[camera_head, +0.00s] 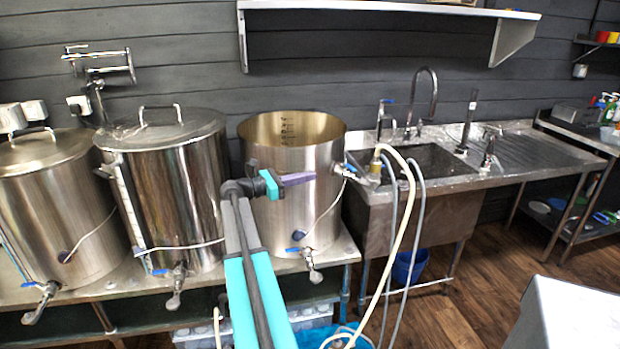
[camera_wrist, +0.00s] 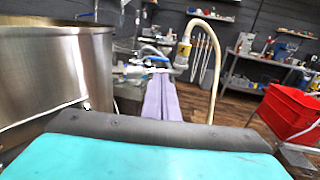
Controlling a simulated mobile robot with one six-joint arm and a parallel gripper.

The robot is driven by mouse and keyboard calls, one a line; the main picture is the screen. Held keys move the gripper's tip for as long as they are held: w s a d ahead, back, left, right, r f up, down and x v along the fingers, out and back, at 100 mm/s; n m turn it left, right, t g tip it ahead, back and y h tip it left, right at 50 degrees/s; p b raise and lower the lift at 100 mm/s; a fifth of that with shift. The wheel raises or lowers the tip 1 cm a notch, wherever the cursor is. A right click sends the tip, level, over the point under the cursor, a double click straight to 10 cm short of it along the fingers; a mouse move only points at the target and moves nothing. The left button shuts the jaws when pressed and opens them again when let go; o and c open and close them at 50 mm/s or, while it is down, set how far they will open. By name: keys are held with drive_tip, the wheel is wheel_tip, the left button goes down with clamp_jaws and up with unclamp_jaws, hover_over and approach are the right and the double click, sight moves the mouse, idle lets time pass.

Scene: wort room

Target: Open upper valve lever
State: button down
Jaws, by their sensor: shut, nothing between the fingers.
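The open steel kettle (camera_head: 292,205) on the right of the stand has an upper valve on its right side with a blue lever (camera_head: 351,167). A pale hose joins the valve. My gripper (camera_head: 313,176) is shut and empty, its purple fingers in front of the kettle and pointing right, a little short of the lever in the picture. In the wrist view the shut fingers (camera_wrist: 160,84) reach toward the upper valve (camera_wrist: 135,70), with the yellowish hose fitting (camera_wrist: 183,52) just beyond to the right. Whether the fingertips touch the lever cannot be told.
A lower valve with a blue lever (camera_head: 294,250) sits near the kettle's base. A lidded kettle (camera_head: 170,195) stands to its left. A steel sink (camera_head: 430,165) is at the right, with hoses hanging before it. A red crate (camera_wrist: 287,112) shows at the wrist view's right.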

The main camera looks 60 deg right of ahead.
sight(349, 168)
drive_tip(key=p+x, duration=0.2)
drive_tip(key=x, duration=1)
drive_tip(key=shift+s+d, duration=0.2)
drive_tip(key=shift+d, duration=0.1)
